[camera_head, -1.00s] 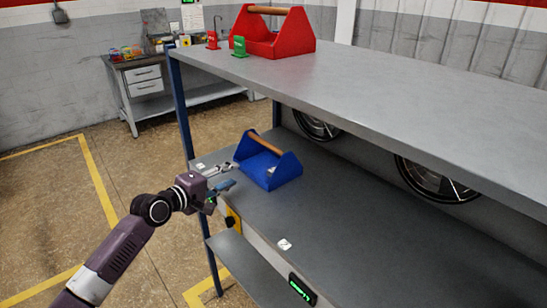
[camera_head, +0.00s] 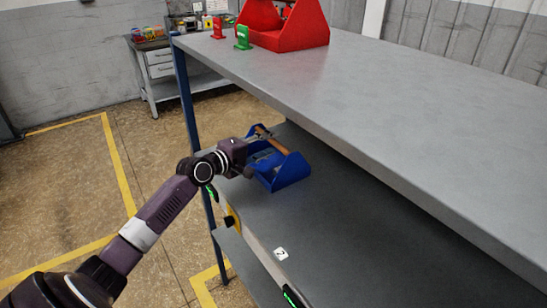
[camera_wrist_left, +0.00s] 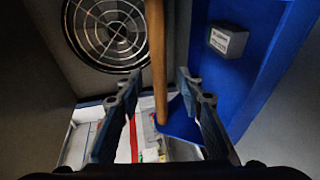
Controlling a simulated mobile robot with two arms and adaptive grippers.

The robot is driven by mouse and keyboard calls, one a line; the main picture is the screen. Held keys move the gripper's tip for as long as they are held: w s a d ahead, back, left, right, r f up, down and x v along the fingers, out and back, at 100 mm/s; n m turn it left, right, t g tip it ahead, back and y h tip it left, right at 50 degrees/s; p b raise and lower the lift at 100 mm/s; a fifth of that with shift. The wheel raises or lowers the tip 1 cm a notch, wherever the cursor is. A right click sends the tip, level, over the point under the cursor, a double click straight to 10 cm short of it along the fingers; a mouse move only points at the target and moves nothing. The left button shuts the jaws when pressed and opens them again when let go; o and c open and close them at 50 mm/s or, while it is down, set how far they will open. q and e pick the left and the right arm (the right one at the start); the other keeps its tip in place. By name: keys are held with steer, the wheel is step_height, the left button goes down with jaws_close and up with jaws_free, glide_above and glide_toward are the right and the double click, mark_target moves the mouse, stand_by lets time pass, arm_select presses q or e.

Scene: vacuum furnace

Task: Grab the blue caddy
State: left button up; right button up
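The blue caddy (camera_head: 290,172) sits on the middle shelf, near its left end. Its wooden handle (camera_head: 278,146) runs along the top. My left gripper (camera_head: 262,138) is at the caddy, by the handle's far left end, and covers part of the caddy. In the left wrist view the handle (camera_wrist_left: 157,40) passes between the two fingers of the left gripper (camera_wrist_left: 158,76), with gaps on both sides, so the gripper is open around it. A blue caddy wall (camera_wrist_left: 262,70) with a small grey box on it stands at the right there. My right gripper is not in view.
The grey upper shelf (camera_head: 400,110) overhangs the middle shelf (camera_head: 360,240). A red caddy (camera_head: 300,28) and red and green stands are on top. The middle shelf is clear toward the front right.

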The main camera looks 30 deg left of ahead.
arm_select(q)
steer(key=shift+w, duration=0.75)
steer(key=shift+w+d+f, duration=0.15)
steer(key=shift+w+f, duration=0.05)
steer(key=shift+w, duration=0.2)
steer(key=shift+w+f, duration=0.1)
steer(key=shift+w, duration=0.05)
jaws_close()
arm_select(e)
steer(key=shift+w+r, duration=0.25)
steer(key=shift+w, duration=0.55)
arm_select(q)
steer(key=shift+r, duration=0.2)
